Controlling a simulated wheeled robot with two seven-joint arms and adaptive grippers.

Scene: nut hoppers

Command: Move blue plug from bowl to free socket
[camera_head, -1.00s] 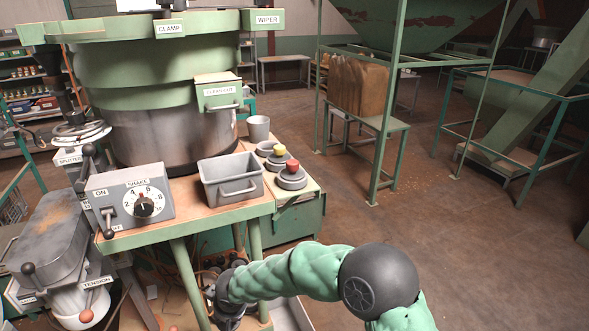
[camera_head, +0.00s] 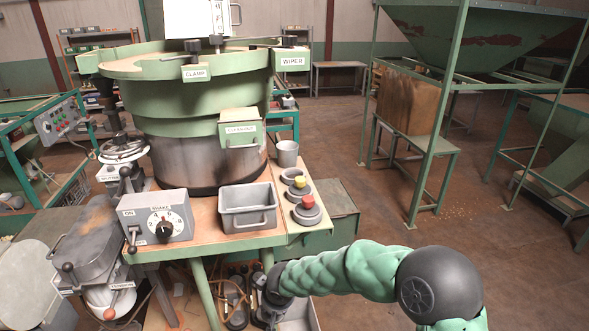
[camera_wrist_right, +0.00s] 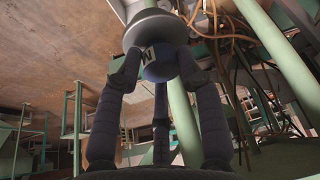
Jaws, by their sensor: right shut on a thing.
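My right gripper (camera_wrist_right: 158,70) is shut on a dark blue plug (camera_wrist_right: 158,66) that carries a pale letter mark. A wide grey round part (camera_wrist_right: 156,25) sits right above the blue body. In the head view my right gripper (camera_head: 270,308) is low beside the table's legs, partly cut off at the bottom edge; the plug cannot be made out there. The large green bowl (camera_head: 195,115) stands on the table. Round grey bases with a yellow top (camera_head: 299,183) and a red top (camera_head: 308,203) sit at the table's right; I cannot tell a free socket. My left gripper is out of view.
A grey bin (camera_head: 248,222), a metal cup (camera_head: 287,152) and a dial box (camera_head: 157,218) stand on the table (camera_head: 205,238). Brown cables (camera_wrist_right: 235,35) and a green leg (camera_wrist_right: 282,55) are close to my right gripper. Open floor lies to the right.

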